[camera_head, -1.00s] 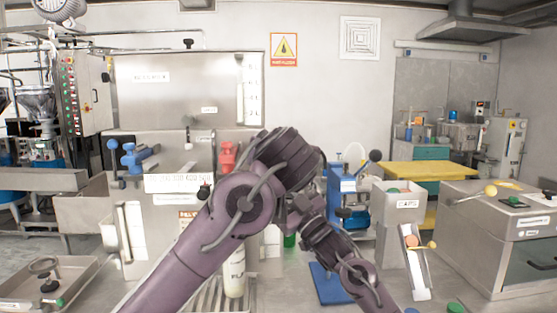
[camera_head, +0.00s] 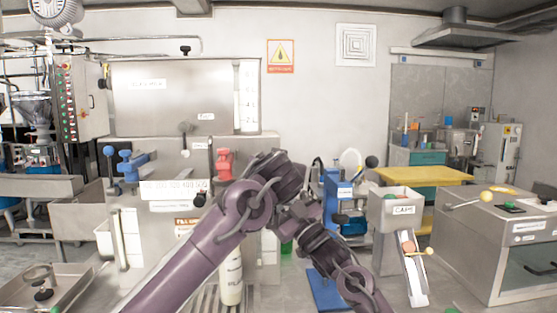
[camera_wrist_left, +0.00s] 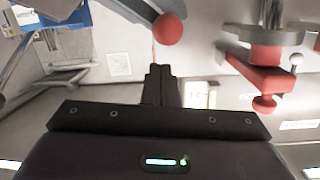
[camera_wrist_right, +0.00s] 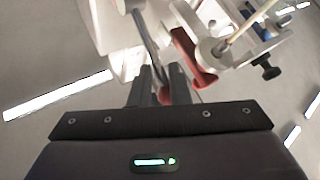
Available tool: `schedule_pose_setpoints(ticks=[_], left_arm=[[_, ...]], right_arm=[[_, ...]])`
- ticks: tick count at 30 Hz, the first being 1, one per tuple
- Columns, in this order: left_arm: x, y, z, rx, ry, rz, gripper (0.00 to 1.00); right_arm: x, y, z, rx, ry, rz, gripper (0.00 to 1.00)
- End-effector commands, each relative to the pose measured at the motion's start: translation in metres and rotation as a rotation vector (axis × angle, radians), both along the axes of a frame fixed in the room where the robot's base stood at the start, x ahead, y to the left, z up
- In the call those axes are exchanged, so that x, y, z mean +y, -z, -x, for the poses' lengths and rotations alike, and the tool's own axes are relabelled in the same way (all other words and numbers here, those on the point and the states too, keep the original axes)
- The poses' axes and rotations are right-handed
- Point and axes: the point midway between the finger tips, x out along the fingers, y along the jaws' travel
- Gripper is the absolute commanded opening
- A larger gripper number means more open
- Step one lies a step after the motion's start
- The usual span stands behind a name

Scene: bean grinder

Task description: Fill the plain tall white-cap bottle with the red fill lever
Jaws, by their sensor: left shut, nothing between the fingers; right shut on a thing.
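A tall white bottle (camera_head: 231,280) marked "PLAIN" stands on the filling machine's slatted stand, left of centre in the head view. My purple arm covers its top, so its cap and fill are hidden. A red valve (camera_head: 224,163) sits on the machine front above it; red valve parts also show in the left wrist view (camera_wrist_left: 268,78) and right wrist view (camera_wrist_right: 193,60). My right gripper (camera_wrist_right: 158,76) is shut on a red ball knob (camera_wrist_right: 165,95) on a grey rod. My left gripper (camera_wrist_left: 160,72) is shut and empty, near a red ball (camera_wrist_left: 168,29).
A blue valve (camera_head: 133,163) is left of the red one. A blue press (camera_head: 338,190) and a "CAPS" bin (camera_head: 398,201) with a chute (camera_head: 413,265) stand right of the arm. A steel tray (camera_head: 40,290) lies at lower left. My arm links fill the centre.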

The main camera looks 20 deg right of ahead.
Motion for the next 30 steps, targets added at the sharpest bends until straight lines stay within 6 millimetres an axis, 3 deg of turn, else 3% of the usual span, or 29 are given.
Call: schedule_pose_setpoints(ticks=[1,30], left_arm=[[0.002,0.005,0.001,0.0,-0.001,-0.001,0.0],[0.007,0.03,0.013,-0.056,-0.001,0.009,0.0]], right_arm=[[0.005,0.014,-0.003,0.032,-0.009,0.007,0.0],[0.005,0.014,-0.003,0.031,-0.009,0.006,0.0]])
